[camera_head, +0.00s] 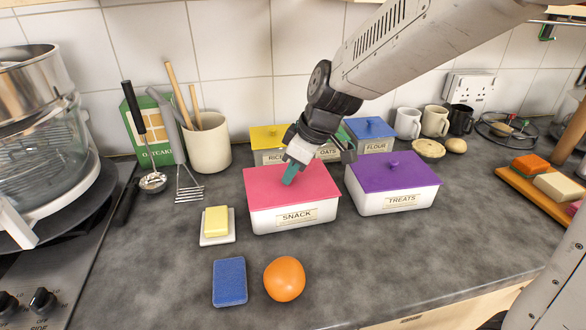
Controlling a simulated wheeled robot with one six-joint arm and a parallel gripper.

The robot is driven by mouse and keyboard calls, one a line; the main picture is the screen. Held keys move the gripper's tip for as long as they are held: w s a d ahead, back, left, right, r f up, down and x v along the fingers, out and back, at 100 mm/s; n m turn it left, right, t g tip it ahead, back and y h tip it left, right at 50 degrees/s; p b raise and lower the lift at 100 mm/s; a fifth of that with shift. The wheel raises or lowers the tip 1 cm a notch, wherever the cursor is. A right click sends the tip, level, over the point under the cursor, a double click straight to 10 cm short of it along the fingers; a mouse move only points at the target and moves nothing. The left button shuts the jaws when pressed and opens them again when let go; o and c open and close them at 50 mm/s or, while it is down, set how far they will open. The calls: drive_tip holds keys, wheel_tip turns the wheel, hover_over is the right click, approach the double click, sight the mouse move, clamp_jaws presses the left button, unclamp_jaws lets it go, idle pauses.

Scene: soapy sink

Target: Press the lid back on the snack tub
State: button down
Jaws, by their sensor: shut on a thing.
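The snack tub (268,222) is a white box labelled SNACK in the middle of the counter. Its pink lid (318,188) lies over the top of the tub, covering it. I cannot tell whether the lid is fully seated along every edge. My gripper (289,176) reaches down from the upper right to the middle of the lid. Its teal fingertips are shut on the lid, apparently at its knob, which the fingers hide.
The treats tub (378,201) with a purple lid stands close on the right. Tubs with yellow, green and blue lids stand behind. A butter dish (217,239), blue sponge (229,282) and orange (284,279) lie in front. The front right counter is clear.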

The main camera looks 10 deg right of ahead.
drive_tip(key=c, duration=0.7)
unclamp_jaws()
drive_tip(key=shift+r, duration=3.5)
clamp_jaws()
